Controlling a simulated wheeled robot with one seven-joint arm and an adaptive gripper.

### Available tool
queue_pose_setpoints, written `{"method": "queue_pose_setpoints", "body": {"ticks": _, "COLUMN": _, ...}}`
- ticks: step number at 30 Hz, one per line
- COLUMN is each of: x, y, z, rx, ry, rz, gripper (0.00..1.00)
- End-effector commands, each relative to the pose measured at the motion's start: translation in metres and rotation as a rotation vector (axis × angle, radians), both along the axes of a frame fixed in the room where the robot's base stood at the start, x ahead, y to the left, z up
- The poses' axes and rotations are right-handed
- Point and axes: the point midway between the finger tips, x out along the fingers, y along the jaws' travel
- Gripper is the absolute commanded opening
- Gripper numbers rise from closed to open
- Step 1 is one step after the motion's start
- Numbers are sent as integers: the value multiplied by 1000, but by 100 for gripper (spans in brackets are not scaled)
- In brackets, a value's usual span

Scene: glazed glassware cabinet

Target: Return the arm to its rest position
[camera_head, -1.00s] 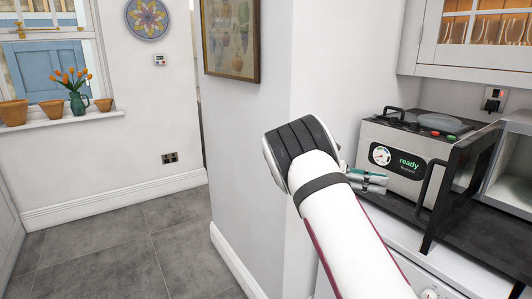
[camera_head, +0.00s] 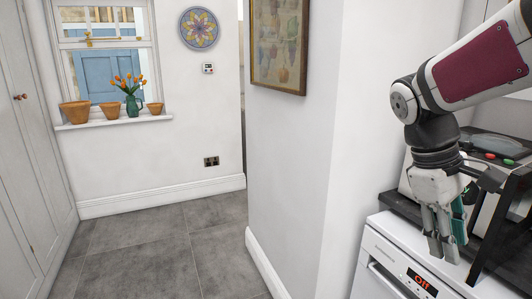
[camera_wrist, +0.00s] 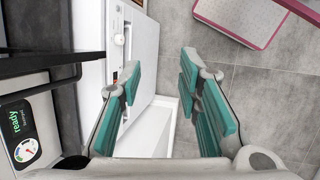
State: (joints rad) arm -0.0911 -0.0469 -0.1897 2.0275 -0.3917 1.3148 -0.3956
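My gripper (camera_head: 447,248) hangs pointing down at the right of the head view, below my bent arm. It is in front of the countertop machine and above the white appliance front. In the wrist view my gripper (camera_wrist: 160,75) has its two teal-padded fingers spread apart. Nothing is between them; white surfaces and grey floor tiles show through the gap.
The machine (camera_wrist: 15,135) with a gauge and green "ready" display is left of the fingers in the wrist view. A white appliance (camera_head: 385,262) with a red "Off" display stands below. A wall corner (camera_head: 325,150) is left of my arm. Grey floor (camera_head: 165,250) is clear farther left.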

Motion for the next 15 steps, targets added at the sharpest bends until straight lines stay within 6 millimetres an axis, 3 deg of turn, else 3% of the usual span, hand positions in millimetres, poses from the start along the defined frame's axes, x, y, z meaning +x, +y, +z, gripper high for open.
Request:
{"method": "queue_pose_setpoints", "body": {"ticks": 6, "x": -52, "y": 44, "z": 8, "rx": 144, "ry": -232, "rz": -114, "gripper": 32}}
{"method": "queue_pose_setpoints", "body": {"ticks": 15, "x": -110, "y": 97, "z": 1, "rx": 316, "ry": -497, "rz": -284, "gripper": 32}}
